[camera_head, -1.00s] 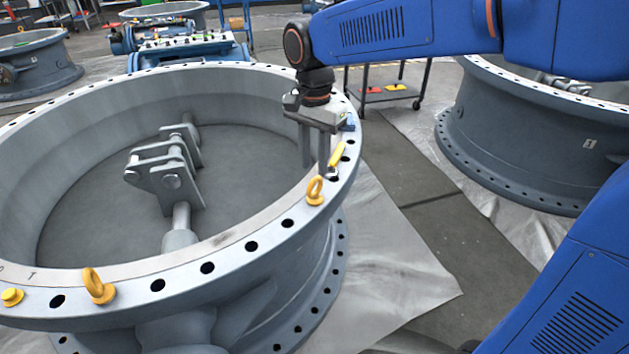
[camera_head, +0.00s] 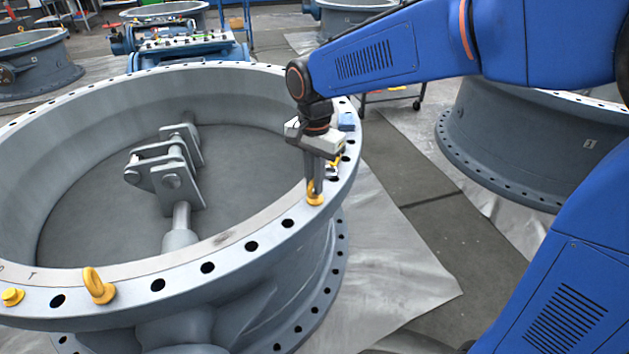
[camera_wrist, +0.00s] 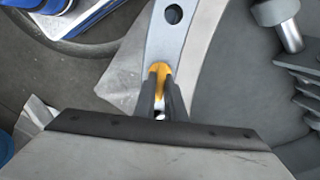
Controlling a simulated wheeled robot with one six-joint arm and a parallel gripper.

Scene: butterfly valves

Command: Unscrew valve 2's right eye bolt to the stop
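Valve 2's right eye bolt (camera_head: 315,200) is yellow and stands in the near right part of the large grey valve's flange (camera_head: 226,240). Its base shows in the head view, while its ring is mostly hidden by my fingers. My gripper (camera_head: 315,187) points down over it. In the wrist view, the fingers (camera_wrist: 160,82) lie close on both sides of the yellow eye bolt (camera_wrist: 160,68), with little gap, and appear shut on its ring. How far the bolt is screwed out cannot be seen.
Another yellow eye bolt (camera_head: 98,287) and a yellow plug (camera_head: 12,296) sit on the flange at left. A yellow-handled tool (camera_head: 335,162) lies behind my gripper. The valve's inside holds a grey linkage bracket (camera_head: 165,170). Another valve (camera_head: 530,140) stands at right.

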